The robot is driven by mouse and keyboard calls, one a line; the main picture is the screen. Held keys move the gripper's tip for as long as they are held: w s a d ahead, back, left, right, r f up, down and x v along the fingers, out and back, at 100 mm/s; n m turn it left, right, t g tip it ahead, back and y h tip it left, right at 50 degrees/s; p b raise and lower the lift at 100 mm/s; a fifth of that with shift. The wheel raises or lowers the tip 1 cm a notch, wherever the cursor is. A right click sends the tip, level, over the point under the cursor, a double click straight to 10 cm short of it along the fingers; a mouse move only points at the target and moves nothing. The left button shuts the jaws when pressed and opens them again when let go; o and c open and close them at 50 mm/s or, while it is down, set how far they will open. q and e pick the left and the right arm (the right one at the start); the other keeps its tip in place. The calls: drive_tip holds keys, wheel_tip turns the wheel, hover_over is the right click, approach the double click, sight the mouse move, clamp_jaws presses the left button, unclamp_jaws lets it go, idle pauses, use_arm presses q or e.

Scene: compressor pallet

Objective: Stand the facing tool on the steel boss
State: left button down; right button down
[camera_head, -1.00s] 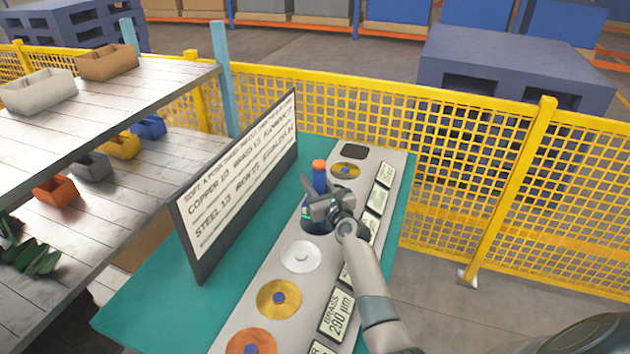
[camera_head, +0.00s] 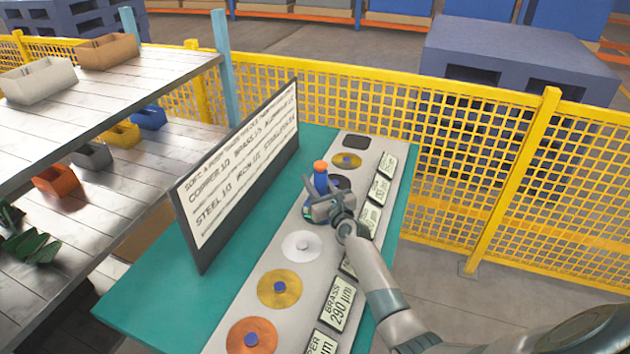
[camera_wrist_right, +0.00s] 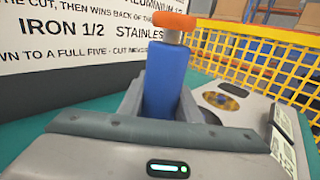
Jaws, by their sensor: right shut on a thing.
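The facing tool (camera_head: 321,182) has a blue upright body with an orange cap. My right gripper (camera_head: 322,205) is shut around it, and the tool looks close to upright. In the right wrist view the blue body (camera_wrist_right: 163,85) rises between the fingers, orange cap on top. Its lower end is mostly hidden by the gripper, over or on the boss row between the white disc (camera_head: 301,246) and a dark disc (camera_head: 341,182). I cannot tell whether it touches a boss, nor read which boss is steel. My left gripper is not in view.
The grey strip (camera_head: 238,306) also carries gold (camera_head: 279,289) and copper-coloured (camera_head: 250,337) discs in front, and another gold disc (camera_head: 347,160) behind. Display plates such as BRASS (camera_head: 337,303) line its right side. A text board (camera_head: 240,165) stands close left; a yellow fence (camera_head: 470,180) stands behind.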

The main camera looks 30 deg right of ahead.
drive_tip(key=c, duration=1.3)
unclamp_jaws()
drive_tip(key=shift+r, duration=0.1)
drive_tip(key=s, duration=1.2)
drive_tip(key=shift+a, duration=0.4)
